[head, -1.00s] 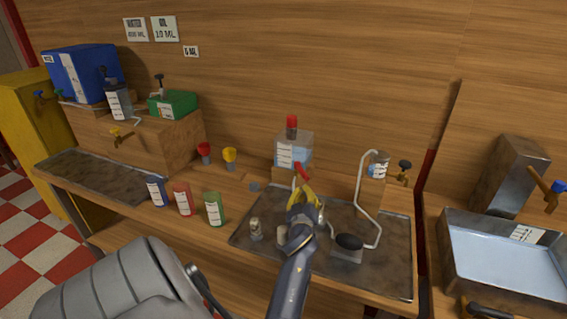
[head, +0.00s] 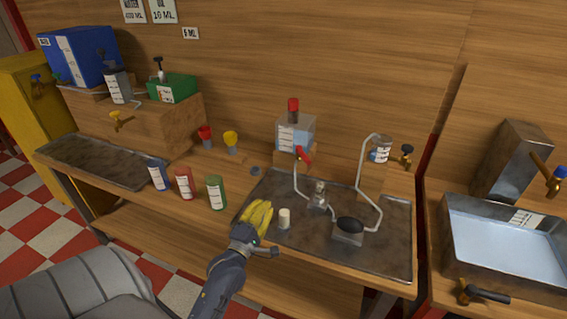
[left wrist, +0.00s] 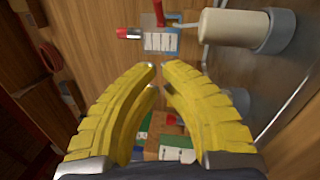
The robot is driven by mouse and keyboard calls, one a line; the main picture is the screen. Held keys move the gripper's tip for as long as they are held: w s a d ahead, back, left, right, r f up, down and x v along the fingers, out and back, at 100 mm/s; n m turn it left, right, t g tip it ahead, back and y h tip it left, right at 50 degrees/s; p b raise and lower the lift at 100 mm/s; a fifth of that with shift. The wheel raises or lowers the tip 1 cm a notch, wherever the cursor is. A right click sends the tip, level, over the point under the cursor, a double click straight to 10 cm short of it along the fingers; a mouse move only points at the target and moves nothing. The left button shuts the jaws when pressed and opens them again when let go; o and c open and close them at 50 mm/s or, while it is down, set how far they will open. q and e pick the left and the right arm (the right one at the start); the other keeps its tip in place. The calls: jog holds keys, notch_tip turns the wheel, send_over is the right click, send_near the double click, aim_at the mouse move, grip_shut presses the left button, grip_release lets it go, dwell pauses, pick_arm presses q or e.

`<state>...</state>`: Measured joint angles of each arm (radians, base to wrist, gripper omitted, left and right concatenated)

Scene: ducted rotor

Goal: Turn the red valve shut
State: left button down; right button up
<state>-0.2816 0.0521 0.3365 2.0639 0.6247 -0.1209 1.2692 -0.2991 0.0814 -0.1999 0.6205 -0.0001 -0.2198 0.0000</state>
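The red valve (head: 303,154) is a small red handle, slanted down to the right, on the front of a clear tank (head: 297,131) with a red cap and a white label. A thin tube runs down below it. My left gripper (head: 258,204) is below and left of the valve, apart from it, over the left part of the metal tray (head: 375,262). In the left wrist view its yellow fingers (left wrist: 158,68) come almost together at the tips with nothing between them. The red handle (left wrist: 158,12) shows beyond them at the top. My right gripper is not in view.
A white cylinder (head: 284,218) stands right beside the gripper. A metal-and-glass fitting (head: 318,196) and a black knob (head: 350,225) are on the tray. A water-filled basin (head: 505,250) is at the right.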

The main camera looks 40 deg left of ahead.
pick_arm(q)
send_near(300, 152)
jog(key=w+a, duration=0.2)
jog(key=w, duration=0.2)
jog(key=shift+w+d+f, duration=0.15)
jog(key=shift+w+d, duration=0.35)
jog(key=shift+w, duration=0.15)
jog(key=shift+w+r+n+y, duration=0.25)
jog(key=shift+r+n+y, duration=0.3)
jog(key=shift+y, duration=0.35)
dwell(0.7)
